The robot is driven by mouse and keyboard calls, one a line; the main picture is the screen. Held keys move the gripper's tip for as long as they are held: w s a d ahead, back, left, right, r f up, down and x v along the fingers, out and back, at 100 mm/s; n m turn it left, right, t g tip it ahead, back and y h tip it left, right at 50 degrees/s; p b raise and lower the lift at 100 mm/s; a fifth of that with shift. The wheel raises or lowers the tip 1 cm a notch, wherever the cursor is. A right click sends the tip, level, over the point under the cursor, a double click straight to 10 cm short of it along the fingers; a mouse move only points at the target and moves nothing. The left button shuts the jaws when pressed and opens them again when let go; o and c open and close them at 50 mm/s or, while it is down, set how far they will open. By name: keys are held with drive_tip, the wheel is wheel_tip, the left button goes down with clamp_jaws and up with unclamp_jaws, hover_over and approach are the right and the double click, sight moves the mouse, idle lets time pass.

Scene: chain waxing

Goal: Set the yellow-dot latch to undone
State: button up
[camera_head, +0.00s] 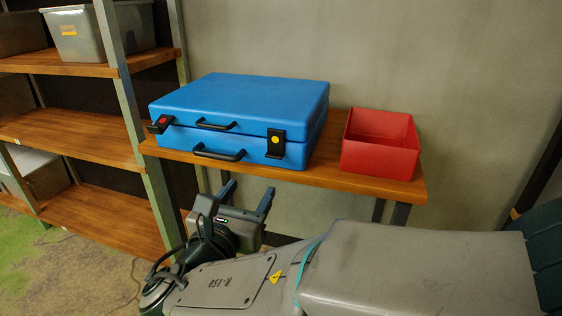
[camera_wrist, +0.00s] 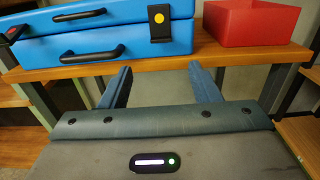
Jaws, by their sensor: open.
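The blue case (camera_head: 236,98) lies closed on the wooden table. Its yellow-dot latch (camera_head: 275,150) is a black plate at the right of the front, upright and flat across the lid seam. It also shows in the wrist view (camera_wrist: 160,30). The red-dot latch (camera_head: 155,129) at the left end juts out at a tilt; it is partly cut off in the wrist view. My gripper (camera_head: 247,193) is open and empty, below and in front of the table edge. In the wrist view, its fingers (camera_wrist: 159,72) point toward the case, below the yellow-dot latch, touching nothing.
A red open box (camera_head: 380,158) stands right of the case on the table (camera_head: 330,170). Two black handles (camera_head: 218,153) stick out from the case front. A shelf unit (camera_head: 80,135) with grey bins stands at the left. The space before the yellow-dot latch is clear.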

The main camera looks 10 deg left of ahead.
sight(273, 157)
drive_tip(key=w+b, duration=0.1)
drive_tip(key=w, duration=0.3)
drive_tip(key=w+b, duration=0.1)
drive_tip(key=w, duration=0.3)
drive_tip(key=w+d+b, duration=0.1)
drive_tip(key=w, duration=0.3)
drive_tip(key=shift+w, duration=0.15)
drive_tip(key=c, duration=1)
